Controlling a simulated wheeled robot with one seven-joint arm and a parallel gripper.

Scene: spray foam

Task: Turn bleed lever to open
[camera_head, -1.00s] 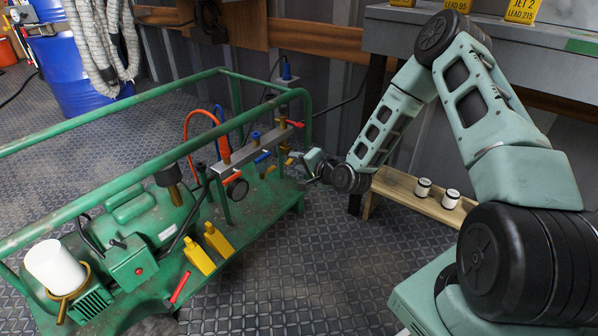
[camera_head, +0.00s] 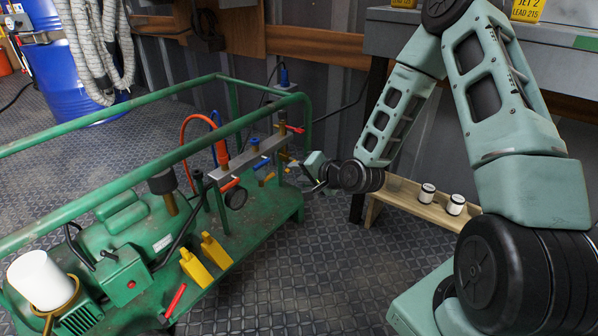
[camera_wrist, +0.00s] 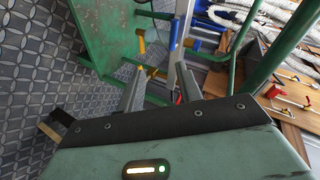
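Several small levers sit on and below the grey manifold bar (camera_head: 245,158) of the green pump skid: a red lever (camera_head: 294,128), a blue lever (camera_head: 262,163) and an orange lever (camera_head: 229,185). I cannot tell which is the bleed lever. My gripper (camera_head: 308,172) is beside the right end of the skid, close to the manifold's far end. In the wrist view, my gripper (camera_wrist: 158,80) has its two grey fingers apart. A yellow part and a blue part (camera_wrist: 177,28) show beyond them. A red bit shows near the right finger. Contact cannot be made out.
The green tube rail (camera_head: 190,147) runs around and above the skid. Two yellow pedals (camera_head: 215,250) and a red handle (camera_head: 175,300) are at its front edge. A low wooden bench (camera_head: 410,203) with two white-and-black spools stands at right. Patterned floor is clear in front.

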